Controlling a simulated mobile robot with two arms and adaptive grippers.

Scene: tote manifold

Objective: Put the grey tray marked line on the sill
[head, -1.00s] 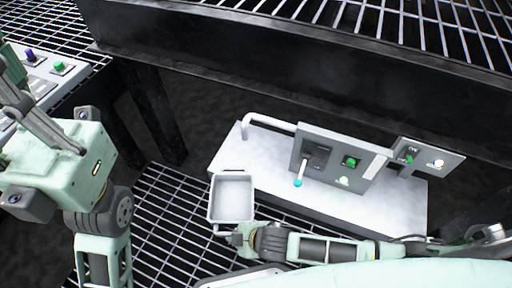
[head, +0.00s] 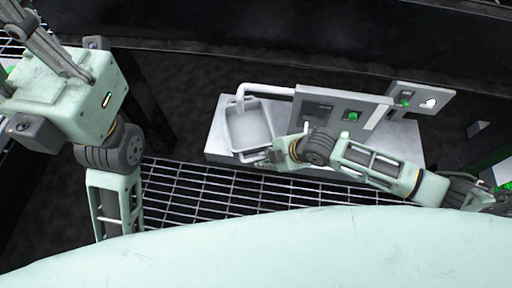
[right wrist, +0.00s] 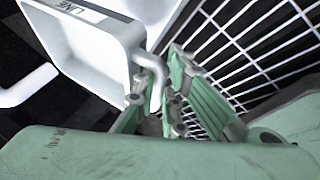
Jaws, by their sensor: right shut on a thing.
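The grey tray (head: 249,127) is a shallow open box with a bent handle. In the right wrist view the tray (right wrist: 88,50) bears a label reading LINE on its wall. My right gripper (head: 266,157) is shut on the handle at the tray's near side; the fingers (right wrist: 158,88) show around the handle in the right wrist view. The tray appears over the left end of a pale slab (head: 222,145), likely the sill; I cannot tell whether it touches. My left gripper (head: 48,38) is at the upper left, away from the tray, its fingertips partly cut off.
A white bent rail (head: 270,89) runs beside the tray to an upright grey panel (head: 335,112) with a green button. A second panel (head: 420,98) stands farther right. A dark beam (head: 300,48) crosses behind. Open grating (head: 215,190) lies in front of the slab.

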